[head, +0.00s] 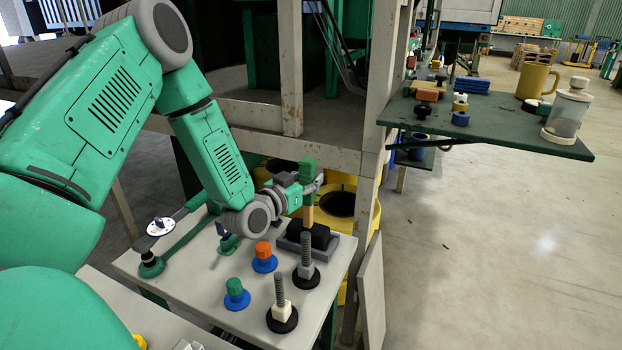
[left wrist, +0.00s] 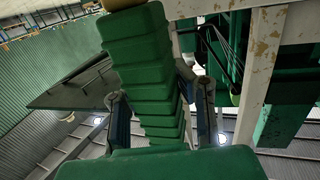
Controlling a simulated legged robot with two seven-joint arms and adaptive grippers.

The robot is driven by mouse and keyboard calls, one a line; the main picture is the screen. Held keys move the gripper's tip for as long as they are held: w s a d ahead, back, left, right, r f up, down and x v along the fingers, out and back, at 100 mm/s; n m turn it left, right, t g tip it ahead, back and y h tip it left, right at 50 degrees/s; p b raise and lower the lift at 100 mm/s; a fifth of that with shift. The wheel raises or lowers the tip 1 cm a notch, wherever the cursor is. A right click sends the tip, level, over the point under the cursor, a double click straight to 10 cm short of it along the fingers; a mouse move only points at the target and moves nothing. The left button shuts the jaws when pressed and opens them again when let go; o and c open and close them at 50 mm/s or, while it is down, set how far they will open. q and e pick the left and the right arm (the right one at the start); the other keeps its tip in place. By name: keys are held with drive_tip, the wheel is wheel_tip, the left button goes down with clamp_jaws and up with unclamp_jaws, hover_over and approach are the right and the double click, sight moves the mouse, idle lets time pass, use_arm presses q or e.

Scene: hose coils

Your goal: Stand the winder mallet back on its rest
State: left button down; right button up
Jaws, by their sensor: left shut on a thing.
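The winder mallet has a green ribbed grip (head: 308,166), a tan shaft (head: 309,214) and a black head (head: 320,237). It is about upright, grip up and head down. The head is at the grey tray-like rest (head: 346,247) on the light bench; I cannot tell whether it bears fully on it. My left gripper (head: 307,186) is shut on the grip. In the left wrist view the green grip (left wrist: 160,85) runs between the two fingers (left wrist: 162,112). My right gripper is out of view.
Two threaded posts on black bases (head: 282,316) (head: 306,277) stand in front of the rest. An orange-topped knob (head: 263,257) and a green-topped knob (head: 236,294) are left of them. A white wooden frame post (head: 378,110) rises behind. A dark green shelf (head: 480,127) holds a mug and jar.

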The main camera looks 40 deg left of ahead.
use_arm(q)
drive_tip(key=shift+d, duration=0.1)
idle(0.3)
drive_tip(key=c, duration=1.4)
unclamp_jaws()
drive_tip(key=shift+o, duration=0.5)
drive_tip(key=shift+f, duration=0.1)
drive_tip(key=shift+s+d+r+p, duration=0.15)
drive_tip(key=shift+s+p, duration=0.3)
drive_tip(key=shift+s, duration=1.55)
drive_tip(key=shift+s+d+r+p, duration=0.1)
drive_tip(key=shift+s+p, duration=0.35)
drive_tip(key=shift+s, duration=1.55)
